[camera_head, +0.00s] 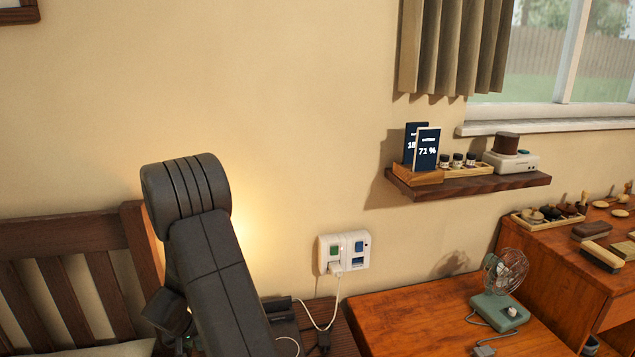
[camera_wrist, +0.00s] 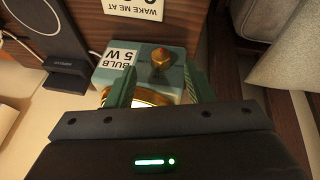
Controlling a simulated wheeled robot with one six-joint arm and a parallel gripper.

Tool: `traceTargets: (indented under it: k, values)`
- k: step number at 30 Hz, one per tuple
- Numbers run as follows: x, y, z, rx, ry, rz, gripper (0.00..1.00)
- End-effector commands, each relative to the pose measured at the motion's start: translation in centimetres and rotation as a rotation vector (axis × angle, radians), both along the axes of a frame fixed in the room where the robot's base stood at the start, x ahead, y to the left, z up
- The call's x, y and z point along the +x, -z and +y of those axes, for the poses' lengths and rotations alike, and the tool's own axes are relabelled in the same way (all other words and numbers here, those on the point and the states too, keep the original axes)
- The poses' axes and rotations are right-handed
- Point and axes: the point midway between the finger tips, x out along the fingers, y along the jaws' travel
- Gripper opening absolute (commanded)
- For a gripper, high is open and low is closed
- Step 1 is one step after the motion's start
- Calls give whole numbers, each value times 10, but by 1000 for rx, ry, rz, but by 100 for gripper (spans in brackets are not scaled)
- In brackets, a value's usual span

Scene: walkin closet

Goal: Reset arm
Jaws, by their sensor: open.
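In the wrist view my gripper (camera_wrist: 163,88) is open, its two fingers apart. Between and just beyond them is a green object (camera_wrist: 112,76) with a brass knob (camera_wrist: 161,57) on top and a label reading "BULB 5 W". A gold rim shows low between the fingers. I cannot tell whether the fingers touch it. In the head view my dark arm rises at the left and bends down; the gripper end is hidden there.
A black stand (camera_wrist: 66,75) and a "WAKE ME AT" card (camera_wrist: 135,8) are close by. A small fan (camera_head: 503,285) stands on the desk (camera_head: 415,315); a wall shelf (camera_head: 470,186) holds several items above. Cables hang from the outlet (camera_head: 344,252).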

Motion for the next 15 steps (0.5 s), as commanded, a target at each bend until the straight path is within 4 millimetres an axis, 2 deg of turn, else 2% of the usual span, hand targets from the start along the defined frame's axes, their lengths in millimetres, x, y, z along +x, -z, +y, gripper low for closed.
traceTargets:
  k: [1, 6, 15]
  values:
    - [-4, -13, 1, 1, -1, -2, 48]
    - [-19, -43, 3, 2, -2, -1, 48]
    - [-35, -75, 5, 0, 0, 0, 48]
